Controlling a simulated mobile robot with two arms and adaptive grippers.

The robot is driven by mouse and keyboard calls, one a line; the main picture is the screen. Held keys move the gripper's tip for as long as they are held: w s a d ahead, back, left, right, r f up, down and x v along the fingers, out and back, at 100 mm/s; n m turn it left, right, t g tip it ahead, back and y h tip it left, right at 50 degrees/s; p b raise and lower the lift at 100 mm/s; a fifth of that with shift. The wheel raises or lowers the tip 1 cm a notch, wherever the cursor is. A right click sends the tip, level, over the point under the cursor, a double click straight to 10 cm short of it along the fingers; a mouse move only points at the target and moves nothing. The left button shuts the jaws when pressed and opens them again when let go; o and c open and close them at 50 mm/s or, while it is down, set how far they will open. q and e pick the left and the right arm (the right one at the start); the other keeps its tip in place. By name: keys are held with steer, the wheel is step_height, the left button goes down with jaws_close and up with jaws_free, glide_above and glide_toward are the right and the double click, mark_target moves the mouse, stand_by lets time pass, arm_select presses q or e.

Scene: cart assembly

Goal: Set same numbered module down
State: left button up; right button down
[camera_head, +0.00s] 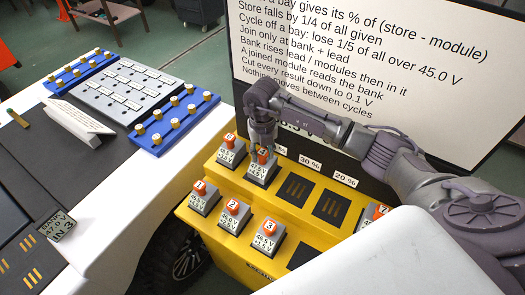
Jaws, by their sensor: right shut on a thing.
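My right gripper (263,143) points down and is shut on the orange knob of a grey module (261,172) in the upper row of the yellow rack (216,169). Its number is partly covered by the fingers and too small to read surely. The module is upright at the second bay from the left; I cannot tell whether it rests fully in it. Another module (231,154) stands to its left. Modules 1 (204,201), 2 (235,219) and 3 (268,239) stand in the lower row. My left gripper is not in view.
Two empty bays with gold contacts, one left (295,188) and one right (331,206), lie right of the held module. Module 7 (374,217) stands farther right. A white board with printed rules (350,75) rises behind. A white table (110,205) with blue knob strips (175,122) is left.

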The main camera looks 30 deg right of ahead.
steer(key=c, duration=0.7)
jaws_free()
steer(key=shift+f, duration=0.1)
steer(key=shift+r, duration=0.55)
step_height(320, 180, up, 11)
steer(key=b, duration=0.3)
steer(key=shift+r+b, duration=0.1)
steer(key=shift+b, duration=0.25)
